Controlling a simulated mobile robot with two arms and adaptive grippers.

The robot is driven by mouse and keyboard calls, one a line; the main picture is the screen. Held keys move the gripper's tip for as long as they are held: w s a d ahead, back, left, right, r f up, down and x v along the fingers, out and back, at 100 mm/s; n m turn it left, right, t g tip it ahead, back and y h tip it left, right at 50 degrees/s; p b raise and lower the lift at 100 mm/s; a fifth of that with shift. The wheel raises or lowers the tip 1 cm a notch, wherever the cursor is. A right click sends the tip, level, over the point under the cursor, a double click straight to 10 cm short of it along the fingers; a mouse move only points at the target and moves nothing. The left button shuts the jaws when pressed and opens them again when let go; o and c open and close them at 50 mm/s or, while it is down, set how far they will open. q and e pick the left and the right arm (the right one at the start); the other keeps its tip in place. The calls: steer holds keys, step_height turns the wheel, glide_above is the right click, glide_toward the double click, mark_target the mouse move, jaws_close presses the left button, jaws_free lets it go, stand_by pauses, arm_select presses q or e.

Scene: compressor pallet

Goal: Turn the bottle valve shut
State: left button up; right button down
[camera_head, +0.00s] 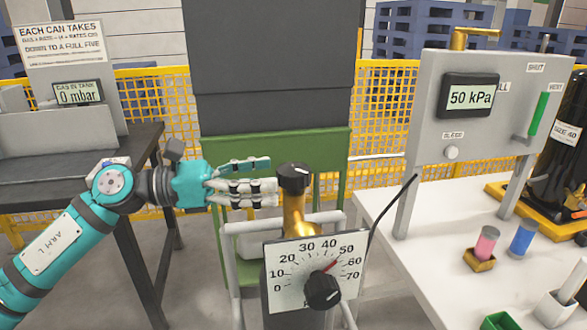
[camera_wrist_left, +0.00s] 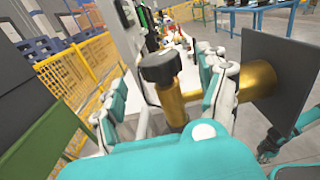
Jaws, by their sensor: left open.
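The bottle valve has a black knob (camera_head: 293,178) on an upright brass body (camera_head: 294,214), in the middle of the head view. In front of it is a white dial plate (camera_head: 315,268) marked 0 to 70, with a red pointer near 50 and its own black knob (camera_head: 323,290). My left gripper (camera_head: 268,182) reaches in from the left, open, its fingertips close to the valve knob. In the left wrist view the valve knob (camera_wrist_left: 160,68) and brass stem (camera_wrist_left: 172,105) show between the spread fingers (camera_wrist_left: 165,90). I cannot tell whether they touch.
Grey tube rails (camera_head: 232,275) stand around the valve. On the right, a grey panel (camera_head: 425,110) reading 50 kPa stands over a white table (camera_head: 410,270) with pink (camera_head: 486,242) and blue (camera_head: 522,238) cylinders. A dark bench (camera_head: 125,180) is at left.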

mark_target(294, 169)
arm_select(q)
steer(key=shift+w+d, duration=0.2)
steer(key=shift+d, duration=0.7)
steer(key=shift+w+d, duration=0.15)
steer(key=shift+d, duration=0.8)
steer(key=shift+w+d, duration=0.2)
steer(key=shift+d, duration=0.7)
arm_select(e)
steer(key=shift+s+d+f, duration=0.1)
steer(key=shift+s+f, duration=0.65)
steer(key=shift+f, duration=0.25)
arm_select(q)
steer(key=c, duration=1.2)
